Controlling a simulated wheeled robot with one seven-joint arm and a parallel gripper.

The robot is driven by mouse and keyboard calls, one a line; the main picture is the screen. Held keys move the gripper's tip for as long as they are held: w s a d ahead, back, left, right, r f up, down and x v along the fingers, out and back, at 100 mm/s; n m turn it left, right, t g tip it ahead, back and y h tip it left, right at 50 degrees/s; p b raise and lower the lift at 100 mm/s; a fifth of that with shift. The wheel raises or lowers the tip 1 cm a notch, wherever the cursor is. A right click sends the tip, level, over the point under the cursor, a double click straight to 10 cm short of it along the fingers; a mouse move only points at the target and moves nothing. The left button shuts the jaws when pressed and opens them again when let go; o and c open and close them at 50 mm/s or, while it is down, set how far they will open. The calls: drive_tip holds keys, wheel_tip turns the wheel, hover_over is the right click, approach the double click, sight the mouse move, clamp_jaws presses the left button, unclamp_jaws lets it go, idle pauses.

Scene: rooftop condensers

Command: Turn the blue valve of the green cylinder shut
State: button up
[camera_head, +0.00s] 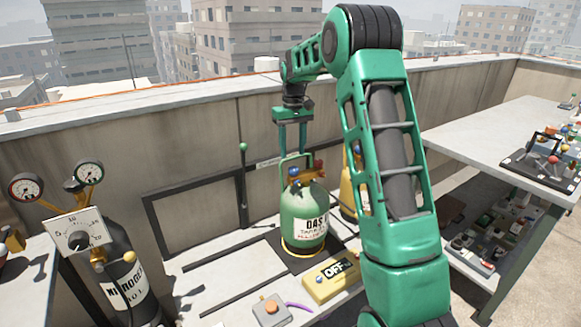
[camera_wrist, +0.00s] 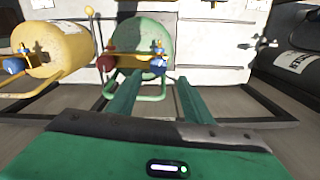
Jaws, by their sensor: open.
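The red valve (camera_wrist: 106,62) is to the left there. A green handle loop curves around the valves.
A yellow cylinder (camera_wrist: 58,45) with its own blue valve stands close beside the green one. A black nitrogen cylinder (camera_head: 128,282) with gauges stands at left. A yellow "OFF" box (camera_head: 331,279) and a grey switch box (camera_head: 271,310) lie in front. A parapet runs behind.

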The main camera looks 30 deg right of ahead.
sight(293, 168)
wheel_tip(293, 168, down, 7)
drive_tip(key=shift+s+d+r, duration=0.1)
drive_tip(key=shift+d, duration=0.05)
drive_tip(key=shift+c, duration=0.3)
drive_tip(key=c, duration=1)
drive_tip(key=shift+a, duration=0.25)
drive_tip(key=shift+d, duration=0.2)
